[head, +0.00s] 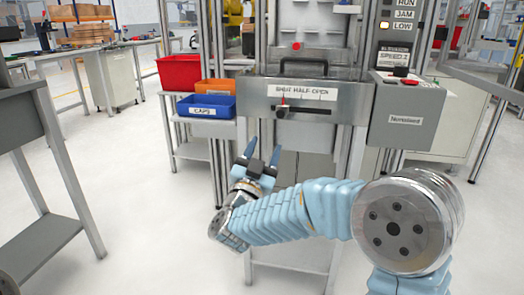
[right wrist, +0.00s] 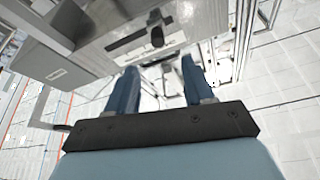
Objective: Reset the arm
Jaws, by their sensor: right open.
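My right arm, in light blue sleeving, reaches in from the right of the head view and bends across to the left. Its gripper (head: 263,152) is open and empty, in front of the machine's lower front, below the panel marked "SHUT HALF OPEN" (head: 302,92). In the right wrist view its two blue fingers (right wrist: 158,88) stand wide apart with nothing between them. The machine's panel also shows beyond the fingers there, apart from them. My left gripper is not in view.
A grey control box (head: 405,118) with a red button juts out at the right. Red (head: 180,72), orange (head: 215,86) and blue (head: 207,106) bins stand on a shelf left of the machine. A grey table (head: 20,117) stands at the left. The floor between is clear.

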